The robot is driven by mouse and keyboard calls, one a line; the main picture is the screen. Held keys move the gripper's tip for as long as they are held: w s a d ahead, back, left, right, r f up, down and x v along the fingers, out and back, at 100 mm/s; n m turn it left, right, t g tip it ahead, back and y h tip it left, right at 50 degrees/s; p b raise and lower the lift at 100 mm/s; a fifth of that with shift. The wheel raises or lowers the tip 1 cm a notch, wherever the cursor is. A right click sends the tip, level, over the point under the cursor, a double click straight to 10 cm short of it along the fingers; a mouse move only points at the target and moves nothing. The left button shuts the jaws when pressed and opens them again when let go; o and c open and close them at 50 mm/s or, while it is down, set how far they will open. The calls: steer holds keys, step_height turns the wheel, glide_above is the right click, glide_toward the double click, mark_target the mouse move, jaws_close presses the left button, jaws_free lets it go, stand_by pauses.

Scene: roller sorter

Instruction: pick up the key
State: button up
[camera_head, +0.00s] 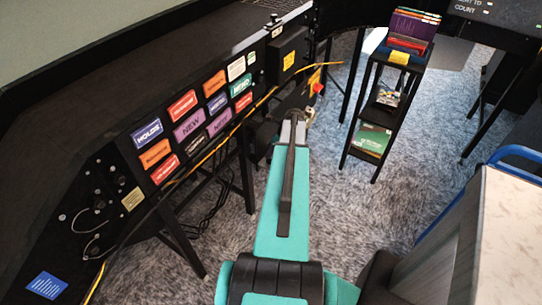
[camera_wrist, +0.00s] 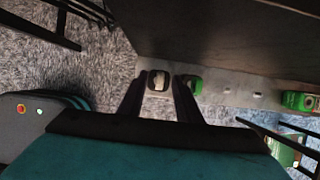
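I cannot make out the key for certain in either view. In the wrist view, a small dark rounded block with a pale patch (camera_wrist: 158,80) shows between and beyond my fingertips; whether the patch is the key is not clear. My gripper (camera_wrist: 161,90) has its two dark fingers apart, with nothing visibly held between them. In the head view, my teal arm reaches forward to the sorter's control panel (camera_head: 167,156), its end near the panel's far right end. The gripper's fingers are not clear there.
A red button on a yellow box (camera_head: 318,88) sits near the arm's end. A black shelf stand (camera_head: 357,157) with books is to the right. A pale-topped cart with a blue rail (camera_head: 512,230) is at the right edge. Carpet (camera_head: 340,220) is open between them.

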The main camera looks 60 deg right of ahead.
jaws_close()
steer(key=shift+r, duration=0.15)
steer(key=shift+r+b, duration=0.35)
steer(key=shift+r, duration=0.35)
steer(key=shift+r+b, duration=0.3)
steer(key=shift+r, duration=0.55)
steer(key=s+a+r+p, duration=0.1)
steer(key=s+a+p, duration=0.1)
steer(key=s+a, duration=0.8)
steer(key=shift+s+r, duration=0.4)
steer(key=shift+s, duration=0.75)
